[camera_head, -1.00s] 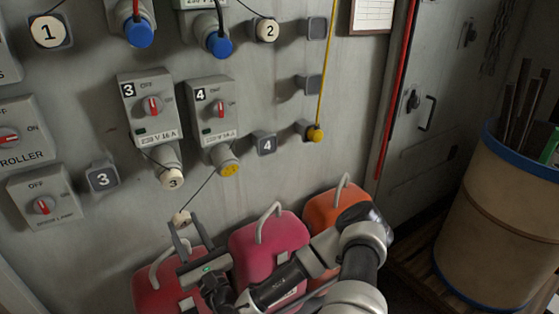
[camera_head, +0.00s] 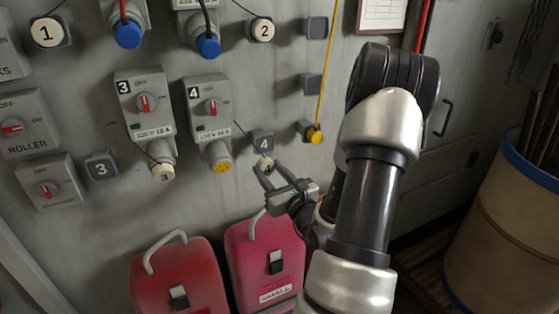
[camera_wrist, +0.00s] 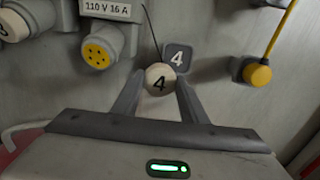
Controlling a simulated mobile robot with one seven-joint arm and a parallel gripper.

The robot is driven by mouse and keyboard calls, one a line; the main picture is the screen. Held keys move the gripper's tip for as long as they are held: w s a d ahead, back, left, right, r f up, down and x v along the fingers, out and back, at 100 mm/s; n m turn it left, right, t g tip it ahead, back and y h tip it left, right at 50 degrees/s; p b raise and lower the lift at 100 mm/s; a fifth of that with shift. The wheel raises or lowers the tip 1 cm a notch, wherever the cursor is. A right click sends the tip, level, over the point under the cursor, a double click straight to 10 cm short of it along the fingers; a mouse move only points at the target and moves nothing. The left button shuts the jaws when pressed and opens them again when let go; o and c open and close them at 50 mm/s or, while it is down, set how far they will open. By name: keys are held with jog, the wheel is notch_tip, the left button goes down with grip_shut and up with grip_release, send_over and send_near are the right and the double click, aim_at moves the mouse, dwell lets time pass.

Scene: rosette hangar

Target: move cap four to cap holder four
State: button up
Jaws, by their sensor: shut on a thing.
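Cap four (camera_head: 264,166) is a cream round cap marked 4 on a thin dark cord. My gripper (camera_head: 262,169) is shut on it, and the wrist view shows the cap (camera_wrist: 160,79) between the two fingertips. Cap holder four (camera_head: 262,141) is a grey square block marked 4 on the wall. In the wrist view the holder (camera_wrist: 177,56) is just above and slightly right of the cap, partly covered by it. I cannot tell whether cap and holder touch. Socket four's yellow face (camera_head: 222,166) is uncovered, left of the cap.
Cap three (camera_head: 163,172) covers the socket to the left. A yellow cap on a yellow cord (camera_head: 314,136) hangs at the right. Red (camera_head: 180,280) and pink (camera_head: 265,262) cases stand below. A barrel (camera_head: 500,225) stands at the far right.

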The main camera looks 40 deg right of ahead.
aim_at(264, 144)
jog(key=shift+m+g+h, duration=0.3)
jog(key=shift+h, duration=0.1)
jog(key=shift+w+d+r, duration=0.4)
jog(key=shift+w+d, duration=0.25)
jog(key=shift+w, duration=0.1)
jog(key=shift+w+d+r, duration=0.45)
jog(key=shift+w+d, duration=0.2)
jog(key=shift+w, duration=0.05)
jog(key=shift+w+d+r, duration=0.4)
jog(key=shift+w+d, duration=0.25)
jog(key=shift+w, duration=0.1)
jog(key=shift+w+d, duration=0.1)
jog(key=shift+w, duration=0.35)
jog(key=o, duration=1.5)
jog(key=shift+p+v, duration=3.8)
jog(key=shift+v, duration=4.9)
